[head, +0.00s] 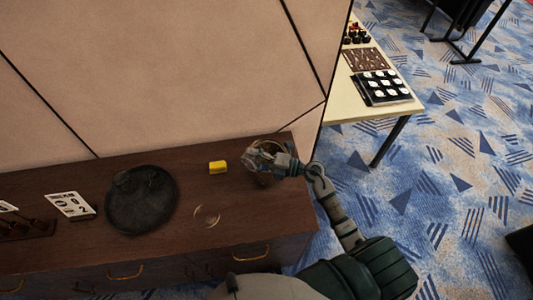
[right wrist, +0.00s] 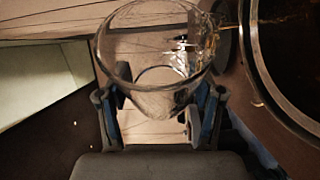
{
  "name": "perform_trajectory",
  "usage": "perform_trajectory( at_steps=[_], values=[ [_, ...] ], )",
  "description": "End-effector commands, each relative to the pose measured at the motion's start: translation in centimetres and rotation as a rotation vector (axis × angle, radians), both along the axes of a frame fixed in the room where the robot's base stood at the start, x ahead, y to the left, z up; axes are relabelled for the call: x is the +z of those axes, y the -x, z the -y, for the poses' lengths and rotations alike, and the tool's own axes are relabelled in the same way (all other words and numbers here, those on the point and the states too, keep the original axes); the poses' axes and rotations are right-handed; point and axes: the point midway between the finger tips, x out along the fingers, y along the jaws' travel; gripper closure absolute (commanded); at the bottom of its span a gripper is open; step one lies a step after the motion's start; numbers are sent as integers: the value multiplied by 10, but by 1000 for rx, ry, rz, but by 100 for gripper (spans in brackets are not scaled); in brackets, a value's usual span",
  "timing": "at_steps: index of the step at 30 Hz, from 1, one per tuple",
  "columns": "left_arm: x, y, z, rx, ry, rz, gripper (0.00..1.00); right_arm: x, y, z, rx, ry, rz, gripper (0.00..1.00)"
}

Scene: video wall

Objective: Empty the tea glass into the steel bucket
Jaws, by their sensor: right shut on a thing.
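My right gripper (head: 268,160) is over the right end of the dark wooden cabinet. In the right wrist view my right gripper (right wrist: 160,115) is shut on the clear tea glass (right wrist: 155,75), with a finger on either side. I cannot tell how much is in the glass. A round, dark vessel with a brass-coloured rim, likely the steel bucket (right wrist: 295,60), stands close to the right of the glass in the wrist view. In the head view the gripper largely hides the bucket, and only a bit of curved rim shows. My left gripper is not in view.
On the cabinet top (head: 235,200) are a yellow block (head: 218,167), a clear round item (head: 207,216), a dark round tray (head: 142,200) and a white card (head: 69,204). A wall panel (head: 180,80) rises behind. A pale table (head: 400,105) stands at the right.

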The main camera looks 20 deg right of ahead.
Motion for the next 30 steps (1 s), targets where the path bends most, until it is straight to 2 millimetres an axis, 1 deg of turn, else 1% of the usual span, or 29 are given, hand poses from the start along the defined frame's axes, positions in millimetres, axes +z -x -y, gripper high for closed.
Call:
perform_trajectory(
  at_steps=[8,9,11,13,14,15,16,17,21,25,29,30],
  values=[
    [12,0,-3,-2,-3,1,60,7,-2,6,-1,-82,-48,84],
    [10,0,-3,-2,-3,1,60,4,-2,6,0,-102,-58,84],
    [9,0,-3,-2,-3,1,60,6,-2,5,1,-87,-47,84],
    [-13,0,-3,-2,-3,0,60,-9,1,0,2,26,24,84],
    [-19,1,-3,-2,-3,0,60,-10,2,-2,1,88,62,84],
    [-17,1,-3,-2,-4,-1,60,-1,3,-4,-1,162,107,84],
    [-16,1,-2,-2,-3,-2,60,2,4,-5,-1,204,128,84],
    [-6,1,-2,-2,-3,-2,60,0,8,-10,2,238,141,84],
    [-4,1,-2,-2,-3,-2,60,-1,9,-14,-1,262,159,84],
    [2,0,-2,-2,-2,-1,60,-4,14,-20,1,316,191,84],
    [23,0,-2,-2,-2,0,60,5,13,-19,2,424,254,84],
    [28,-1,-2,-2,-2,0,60,3,13,-19,2,477,284,84]
  ],
)
